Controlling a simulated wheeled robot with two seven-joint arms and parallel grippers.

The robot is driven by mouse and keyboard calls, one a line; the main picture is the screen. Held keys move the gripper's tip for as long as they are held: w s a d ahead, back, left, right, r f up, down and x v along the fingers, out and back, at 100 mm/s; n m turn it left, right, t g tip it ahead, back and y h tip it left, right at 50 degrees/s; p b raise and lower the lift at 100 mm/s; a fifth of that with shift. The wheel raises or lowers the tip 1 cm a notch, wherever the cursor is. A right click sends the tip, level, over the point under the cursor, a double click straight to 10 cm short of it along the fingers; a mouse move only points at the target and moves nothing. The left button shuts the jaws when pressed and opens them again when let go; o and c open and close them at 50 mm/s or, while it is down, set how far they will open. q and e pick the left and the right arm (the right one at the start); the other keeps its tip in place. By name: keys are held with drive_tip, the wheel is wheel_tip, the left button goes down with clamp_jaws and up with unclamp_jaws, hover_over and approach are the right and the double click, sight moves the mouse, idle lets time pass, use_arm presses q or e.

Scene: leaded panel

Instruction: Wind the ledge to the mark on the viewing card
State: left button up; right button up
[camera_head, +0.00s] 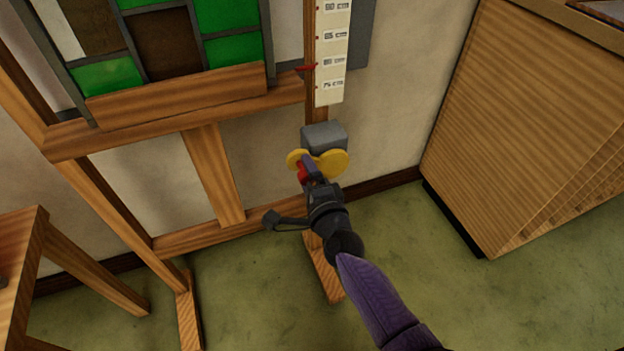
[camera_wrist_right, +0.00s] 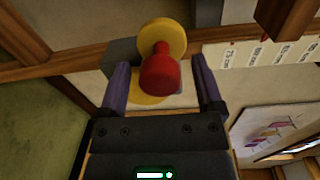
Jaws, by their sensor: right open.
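The wooden ledge (camera_head: 180,92) holds the leaded panel (camera_head: 165,40) with green and brown panes. A red pointer (camera_head: 306,68) beside the ledge is near the 80 mark on the white scale (camera_head: 332,60). Below is a grey box (camera_head: 324,136) with a yellow crank (camera_head: 334,162) and a red knob (camera_wrist_right: 160,74). My right gripper (camera_head: 304,168) is open, its purple fingers on either side of the red knob in the wrist view; contact is unclear. My left gripper is not in view. I cannot identify the viewing card for sure.
A wooden cabinet (camera_head: 520,120) stands at the right, with a partly visible sheet (camera_head: 608,8) on top. A wooden table (camera_head: 20,250) is at the lower left. The easel's foot (camera_head: 326,275) stands on the green floor (camera_head: 250,300). Floor between crank and cabinet is clear.

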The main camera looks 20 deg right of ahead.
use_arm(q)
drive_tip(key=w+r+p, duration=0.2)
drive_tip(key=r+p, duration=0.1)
use_arm(e)
drive_tip(key=s, duration=0.9)
drive_tip(key=shift+s+d+r, duration=0.15)
drive_tip(key=shift+s+r, duration=0.1)
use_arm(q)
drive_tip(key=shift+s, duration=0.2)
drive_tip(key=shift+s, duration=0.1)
